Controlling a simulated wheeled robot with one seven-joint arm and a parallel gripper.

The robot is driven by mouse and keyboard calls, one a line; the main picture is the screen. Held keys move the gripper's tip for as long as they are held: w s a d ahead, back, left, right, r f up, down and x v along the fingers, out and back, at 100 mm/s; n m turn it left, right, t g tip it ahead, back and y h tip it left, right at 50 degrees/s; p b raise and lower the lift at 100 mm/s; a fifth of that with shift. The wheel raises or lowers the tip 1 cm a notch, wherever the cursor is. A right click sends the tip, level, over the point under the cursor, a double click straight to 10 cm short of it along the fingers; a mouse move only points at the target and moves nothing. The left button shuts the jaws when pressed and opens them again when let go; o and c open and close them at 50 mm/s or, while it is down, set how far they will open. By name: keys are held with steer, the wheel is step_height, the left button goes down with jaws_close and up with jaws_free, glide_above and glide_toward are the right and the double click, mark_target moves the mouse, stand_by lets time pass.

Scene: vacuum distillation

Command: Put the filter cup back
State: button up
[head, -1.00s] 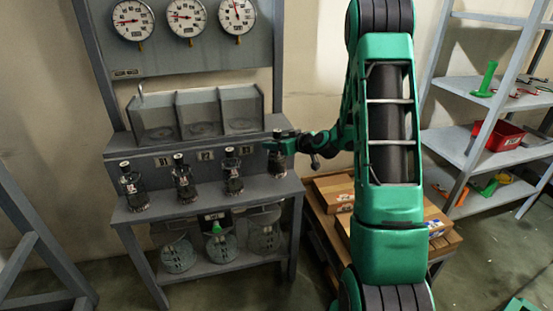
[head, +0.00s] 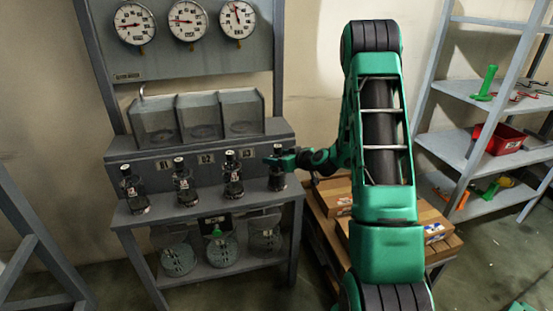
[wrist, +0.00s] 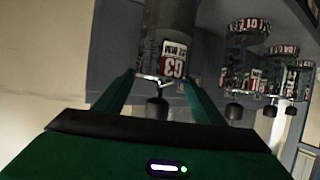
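My gripper (wrist: 160,92) has its two green fingers on either side of a dark, bottle-shaped cup labelled 03 (wrist: 172,62). I take this to be the filter cup, and the fingers appear shut on it. In the head view my gripper (head: 280,160) is at the right end of the grey bench, around the upper part of the cup (head: 277,180). The cup is upright, in line with the other bottles, with its base at or just above the bench ledge (head: 200,206). Whether its base touches the ledge is unclear.
Three similar dark bottles stand to the left, the nearest (head: 233,177) close to the cup. Open glass-walled compartments (head: 198,118) sit behind and above, with gauges (head: 188,20) higher. Boxes on a pallet (head: 330,196) and grey shelving (head: 480,150) are right.

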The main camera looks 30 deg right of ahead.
steer(key=shift+o, duration=0.7)
steer(key=shift+r, duration=0.2)
steer(key=s+a+r+m+g, duration=0.2)
steer(key=s+r+g, duration=0.2)
steer(key=s, duration=1.1)
steer(key=s+a+r+m+g+h, duration=0.1)
steer(key=s+a+r+m+g, duration=0.2)
steer(key=s, duration=1.3)
steer(key=s+a+r+m+g, duration=0.2)
steer(key=s+r+g, duration=0.3)
steer(key=s, duration=1)
steer(key=shift+s+a+r+m+g, duration=0.3)
steer(key=shift+s+a+m+g, duration=0.15)
steer(key=shift+g, duration=0.35)
